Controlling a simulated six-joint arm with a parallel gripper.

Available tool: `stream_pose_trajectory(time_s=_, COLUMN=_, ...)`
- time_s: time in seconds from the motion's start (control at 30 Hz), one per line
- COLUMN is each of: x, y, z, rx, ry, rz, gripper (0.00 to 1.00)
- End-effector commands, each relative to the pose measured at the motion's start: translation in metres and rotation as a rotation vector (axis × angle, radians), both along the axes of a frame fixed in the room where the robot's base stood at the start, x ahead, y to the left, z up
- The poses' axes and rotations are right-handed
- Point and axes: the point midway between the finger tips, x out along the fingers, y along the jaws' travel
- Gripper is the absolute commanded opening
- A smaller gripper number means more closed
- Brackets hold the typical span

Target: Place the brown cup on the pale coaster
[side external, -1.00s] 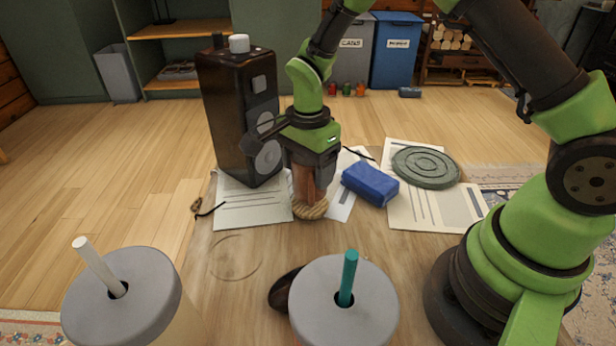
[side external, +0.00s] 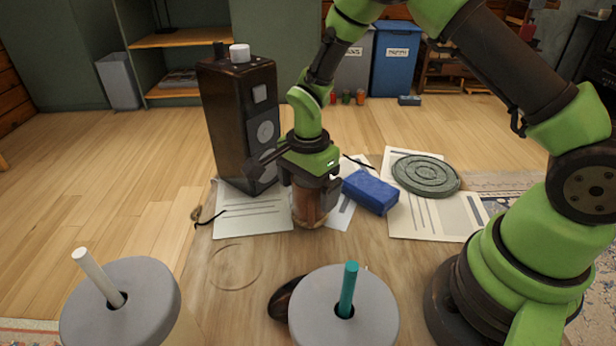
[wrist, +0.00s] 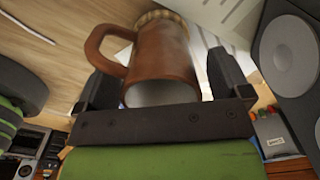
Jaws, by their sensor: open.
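The brown cup (side external: 310,208) stands upright on the table below my gripper (side external: 312,198) in the side view. In the wrist view the cup (wrist: 162,62) lies between the two spread fingers of my gripper (wrist: 165,88), its open mouth toward me and its handle to the left. My gripper is open around the cup.
A dark speaker (side external: 238,125) stands behind left. A blue block (side external: 370,191) and a grey-green round disc (side external: 426,174) lie on papers to the right. Two lidded tumblers (side external: 122,302) (side external: 343,310) and a dark mouse (side external: 285,298) are in front.

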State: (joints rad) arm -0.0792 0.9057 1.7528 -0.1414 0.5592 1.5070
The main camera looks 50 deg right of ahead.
Motion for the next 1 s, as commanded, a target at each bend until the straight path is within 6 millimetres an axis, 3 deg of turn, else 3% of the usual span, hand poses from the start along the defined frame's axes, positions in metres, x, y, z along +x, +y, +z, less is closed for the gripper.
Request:
stream_pose_trajectory(time_s=0.17, x=0.001, y=0.000, z=0.022, rx=0.000, ry=-0.006, rz=0.001, gripper=0.95)
stream_pose_trajectory(time_s=0.4, x=0.001, y=0.000, z=0.076, rx=0.000, ry=-0.008, rz=0.001, gripper=0.95)
stream_pose_trajectory(time_s=0.6, x=0.001, y=0.000, z=0.110, rx=-0.001, ry=-0.005, rz=0.001, gripper=0.95)
stream_pose_trajectory(time_s=0.9, x=-0.001, y=0.000, z=0.125, rx=0.001, ry=-0.006, rz=0.010, gripper=0.95)
stream_pose_trajectory(time_s=1.0, x=-0.007, y=0.000, z=0.141, rx=0.012, ry=-0.040, rz=0.066, gripper=0.95)
